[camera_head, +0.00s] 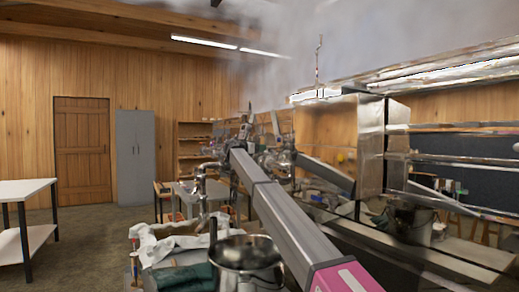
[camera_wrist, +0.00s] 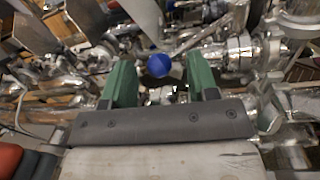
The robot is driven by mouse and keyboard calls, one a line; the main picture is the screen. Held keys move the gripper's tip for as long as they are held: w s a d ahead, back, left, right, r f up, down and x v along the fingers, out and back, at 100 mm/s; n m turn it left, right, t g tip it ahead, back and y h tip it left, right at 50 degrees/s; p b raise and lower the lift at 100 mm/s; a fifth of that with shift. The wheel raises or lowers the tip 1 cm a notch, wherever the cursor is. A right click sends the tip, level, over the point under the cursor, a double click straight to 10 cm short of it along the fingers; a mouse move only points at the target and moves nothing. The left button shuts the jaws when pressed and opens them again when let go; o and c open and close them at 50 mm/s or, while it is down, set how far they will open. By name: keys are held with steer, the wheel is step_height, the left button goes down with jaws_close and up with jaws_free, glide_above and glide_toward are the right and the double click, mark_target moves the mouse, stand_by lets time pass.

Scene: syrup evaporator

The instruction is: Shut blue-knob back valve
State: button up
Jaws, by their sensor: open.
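The blue knob (camera_wrist: 159,65) of the valve shows in the wrist view, a round ball beyond and between the green fingers of my gripper (camera_wrist: 160,80). The fingers are open, with a gap on both sides of the knob. I cannot tell from this view whether the knob lies level with the fingertips or farther off. Shiny metal pipes and fittings (camera_wrist: 240,50) surround it. In the head view, my arm reaches away toward the metal piping, and the knob cannot be made out there.
A metal pot (camera_head: 246,265) and cloths stand on a table below my arm. The steel evaporator (camera_head: 340,140) stands at the right, with steam above. A white table (camera_head: 28,190), a door (camera_head: 82,150) and a grey cabinet (camera_head: 133,155) are at the left. Open floor lies between.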

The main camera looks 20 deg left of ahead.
steer(key=shift+w+d, duration=0.1)
jaws_close()
steer(key=shift+s+d+n+t+y, duration=0.3)
steer(key=shift+s+n+t+y, duration=0.2)
steer(key=shift+s+n+y, duration=0.35)
steer(key=shift+s+d+n+t+y, duration=0.3)
steer(key=shift+s+n+t+y, duration=0.25)
steer(key=shift+s+y, duration=0.5)
steer(key=shift+s+d+n+t+y, duration=0.1)
steer(key=shift+s+n+t+y, duration=0.3)
steer(key=shift+n+y, duration=0.65)
steer(key=shift+m+y, duration=0.25)
jaws_free()
